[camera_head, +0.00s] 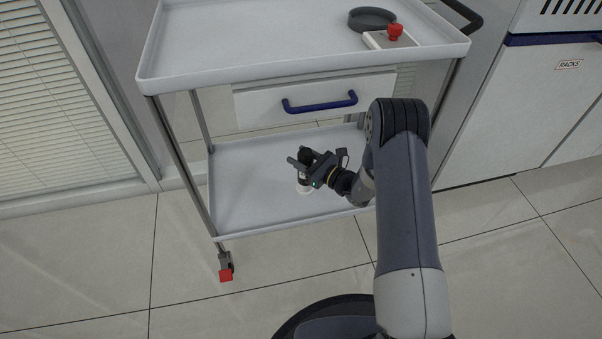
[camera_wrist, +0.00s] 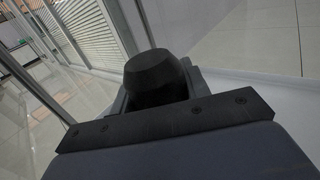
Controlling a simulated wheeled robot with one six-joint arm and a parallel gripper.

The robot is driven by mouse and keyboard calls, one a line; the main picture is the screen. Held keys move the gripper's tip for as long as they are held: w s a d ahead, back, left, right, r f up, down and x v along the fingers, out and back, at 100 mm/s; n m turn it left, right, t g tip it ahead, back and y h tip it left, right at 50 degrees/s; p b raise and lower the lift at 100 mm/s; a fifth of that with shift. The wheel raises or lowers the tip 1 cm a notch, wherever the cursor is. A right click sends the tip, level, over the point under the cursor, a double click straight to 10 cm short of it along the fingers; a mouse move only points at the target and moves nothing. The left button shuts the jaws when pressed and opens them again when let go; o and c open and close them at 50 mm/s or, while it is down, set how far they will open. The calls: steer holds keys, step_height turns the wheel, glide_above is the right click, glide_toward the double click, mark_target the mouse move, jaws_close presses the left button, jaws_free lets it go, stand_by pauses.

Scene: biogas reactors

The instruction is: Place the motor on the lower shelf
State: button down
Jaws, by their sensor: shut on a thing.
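My gripper (camera_head: 306,167) is at the lower shelf (camera_head: 245,200) of the white trolley, below the drawer. It is shut on the motor (camera_head: 306,155), a small dark piece with a black top and a pale base. The base appears at or just above the shelf surface; I cannot tell whether it touches. The motor looks roughly upright in the head view.
The upper shelf (camera_head: 220,45) holds a dark round dish (camera_head: 371,19) and a box with a red button (camera_head: 395,32). A drawer with a blue handle (camera_head: 320,102) hangs above the lower shelf. Trolley posts stand at the corners. The lower shelf's left side is bare.

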steer(key=shift+f+b, duration=0.85)
steer(key=shift+f, duration=1.8)
steer(key=shift+f, duration=0.15)
steer(key=c, duration=0.7)
jaws_free()
steer(key=shift+c, duration=0.2)
steer(key=shift+r, duration=0.2)
steer(key=p+v, duration=0.3)
steer(key=v, duration=0.9)
